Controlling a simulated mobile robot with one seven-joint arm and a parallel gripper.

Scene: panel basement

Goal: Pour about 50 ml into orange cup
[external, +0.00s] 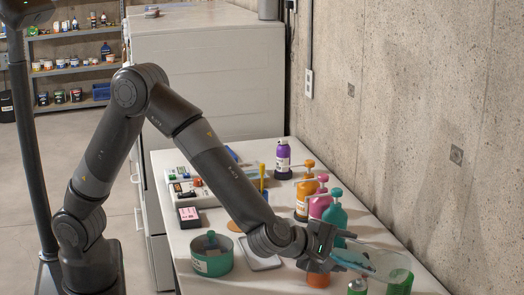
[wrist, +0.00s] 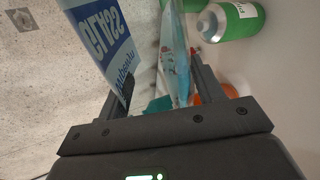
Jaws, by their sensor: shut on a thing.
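My gripper (external: 330,252) is shut on a clear container with blue liquid (external: 372,262). The container is tipped far over and lies nearly level above the right end of the table. In the wrist view its blue-and-white label (wrist: 112,45) shows at the left and light blue liquid (wrist: 174,60) shows between the fingers of my gripper (wrist: 160,85). An orange cup (external: 318,281) stands just below my gripper, its top hidden by the gripper. A bit of orange (wrist: 230,91) shows behind the right finger in the wrist view. Whether liquid is flowing I cannot tell.
Green-labelled cans (external: 399,286) stand below the container; one (wrist: 235,18) shows in the wrist view. Teal (external: 334,218), pink (external: 319,204) and orange (external: 305,192) pump bottles stand along the wall side. A green tub (external: 212,264) and a grey tray (external: 260,258) lie left of my gripper.

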